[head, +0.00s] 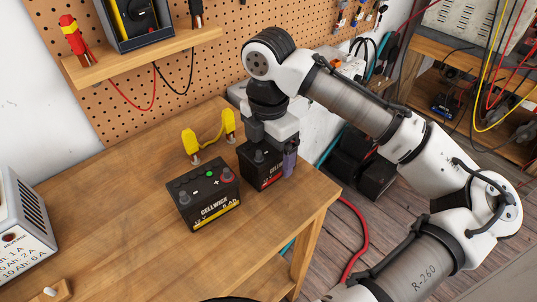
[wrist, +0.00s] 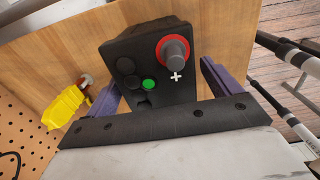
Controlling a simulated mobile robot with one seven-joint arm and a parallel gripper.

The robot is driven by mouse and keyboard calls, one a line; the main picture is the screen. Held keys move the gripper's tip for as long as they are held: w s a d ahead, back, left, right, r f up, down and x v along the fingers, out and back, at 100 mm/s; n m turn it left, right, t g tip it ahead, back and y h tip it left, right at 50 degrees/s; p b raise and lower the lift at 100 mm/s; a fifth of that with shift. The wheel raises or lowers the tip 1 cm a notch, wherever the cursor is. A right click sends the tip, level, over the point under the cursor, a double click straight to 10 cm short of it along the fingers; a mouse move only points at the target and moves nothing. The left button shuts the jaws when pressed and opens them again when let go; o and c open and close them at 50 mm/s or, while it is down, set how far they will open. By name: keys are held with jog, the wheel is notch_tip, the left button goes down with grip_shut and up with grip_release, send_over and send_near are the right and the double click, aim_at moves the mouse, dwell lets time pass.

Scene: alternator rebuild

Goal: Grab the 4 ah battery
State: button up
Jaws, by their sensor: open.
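Two black batteries stand upright on the wooden bench. The smaller battery with a red stripe (head: 257,164) is under my gripper (head: 270,158), near the bench's right edge. My gripper is open, with its purple fingers on either side of that battery's top. In the wrist view a black battery top (wrist: 137,50) lies between the fingers (wrist: 165,90), with a red-ringed post, a plus mark and a green dot. Whether the fingers touch it I cannot tell. The larger battery (head: 205,198), with a yellow stripe and "CELLWISE" label, stands just left.
Yellow clamps on a cable (head: 208,138) stand behind the batteries, close to my gripper; one clamp (wrist: 66,108) shows in the wrist view. A grey device (head: 22,235) sits at the bench's left. The front middle of the bench (head: 130,245) is clear.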

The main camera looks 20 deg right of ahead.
jog(key=shift+f, duration=0.45)
jog(key=shift+c, duration=0.3)
jog(key=shift+r, duration=0.1)
grip_shut()
